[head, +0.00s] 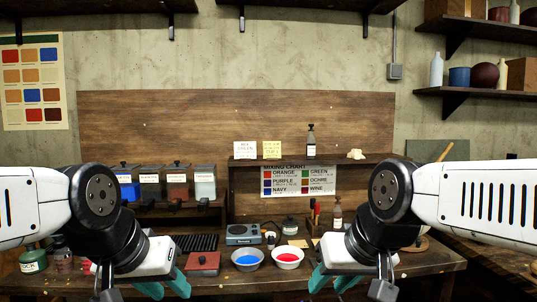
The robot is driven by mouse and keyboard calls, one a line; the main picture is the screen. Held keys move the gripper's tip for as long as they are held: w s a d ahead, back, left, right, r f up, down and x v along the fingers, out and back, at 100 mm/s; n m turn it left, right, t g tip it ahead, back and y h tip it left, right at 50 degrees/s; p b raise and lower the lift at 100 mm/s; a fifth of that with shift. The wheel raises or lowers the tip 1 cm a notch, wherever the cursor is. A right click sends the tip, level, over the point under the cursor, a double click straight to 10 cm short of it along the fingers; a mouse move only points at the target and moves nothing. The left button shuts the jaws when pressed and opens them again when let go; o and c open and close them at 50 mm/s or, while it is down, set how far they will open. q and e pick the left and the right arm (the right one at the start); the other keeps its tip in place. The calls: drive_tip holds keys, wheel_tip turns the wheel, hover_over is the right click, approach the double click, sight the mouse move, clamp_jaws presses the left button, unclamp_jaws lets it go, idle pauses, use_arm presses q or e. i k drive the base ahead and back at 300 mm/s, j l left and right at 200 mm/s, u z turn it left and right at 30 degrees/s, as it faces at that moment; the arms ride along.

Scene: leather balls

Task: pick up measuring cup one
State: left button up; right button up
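No thing in the head view can be surely told as measuring cup one. Two white bowls stand on the workbench, one with blue contents (247,260) and one with red contents (288,257). A small dark and white item (270,238) behind them is too small to name. My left gripper (163,288) has teal fingers spread apart, low at the front of the bench, left of the blue bowl. My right gripper (332,283) also has its teal fingers apart, right of the red bowl. Both appear empty. My arms hide parts of the bench.
A scale (242,234) and a red-lidded box (203,262) are on the workbench (225,283). Several canisters (177,181) stand on a riser at the left. A brown bottle (337,214) is near my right arm.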

sight(65, 261)
drive_tip(key=u, duration=1.25)
